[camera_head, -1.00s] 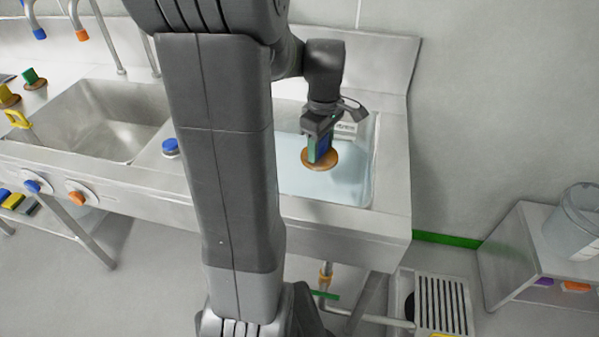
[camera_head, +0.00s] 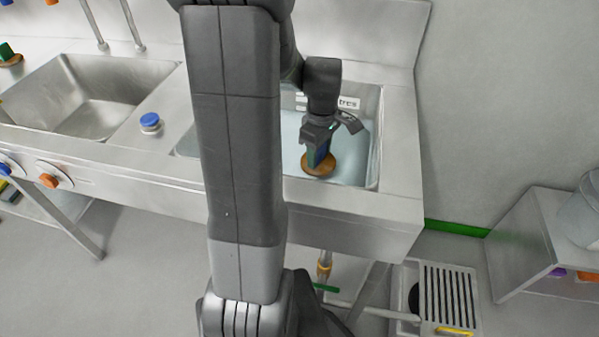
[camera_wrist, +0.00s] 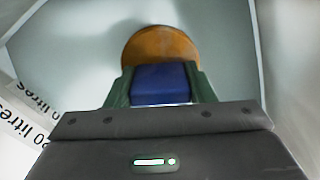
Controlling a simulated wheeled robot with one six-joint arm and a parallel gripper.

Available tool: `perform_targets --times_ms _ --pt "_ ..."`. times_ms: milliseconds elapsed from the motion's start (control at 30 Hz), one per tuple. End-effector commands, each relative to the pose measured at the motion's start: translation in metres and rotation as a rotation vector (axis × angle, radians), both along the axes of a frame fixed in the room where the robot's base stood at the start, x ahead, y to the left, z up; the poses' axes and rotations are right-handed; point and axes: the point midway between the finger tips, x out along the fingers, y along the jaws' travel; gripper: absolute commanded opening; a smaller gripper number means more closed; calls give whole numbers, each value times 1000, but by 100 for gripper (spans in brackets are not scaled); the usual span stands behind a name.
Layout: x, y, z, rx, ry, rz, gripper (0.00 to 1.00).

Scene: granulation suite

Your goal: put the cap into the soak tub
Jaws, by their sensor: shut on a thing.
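My gripper (camera_head: 318,146) is shut on the cap (camera_head: 319,165), which has a blue grip block and a round brown disc at its lower end. In the wrist view the blue block sits between the green fingers, with the brown disc (camera_wrist: 160,45) beyond them. The soak tub (camera_head: 371,165) is the right-hand steel basin with pale bluish liquid and a litres label. The cap is within the tub's outline in the head view, disc downward. I cannot tell whether the disc touches the liquid. My arm hides the tub's left part.
An empty steel sink (camera_head: 95,95) lies left of the tub. A blue-topped round item (camera_head: 150,122) sits on the counter between them. A green-handled brown disc (camera_head: 11,59) is at the far left. A wall (camera_head: 510,70) and grey bench (camera_head: 530,235) stand to the right.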

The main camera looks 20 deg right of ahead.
Motion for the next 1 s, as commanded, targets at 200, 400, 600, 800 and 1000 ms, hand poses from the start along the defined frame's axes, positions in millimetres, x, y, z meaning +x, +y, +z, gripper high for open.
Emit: perform_targets --times_ms 200,400,600,800,1000 --pt "-1 0 -43 2 4 0 17" --pt "0 0 -58 0 1 0 17" --pt "-1 0 -85 2 3 0 17" --pt "0 0 -90 -1 -1 0 17" --pt "0 0 -94 0 0 0 17"
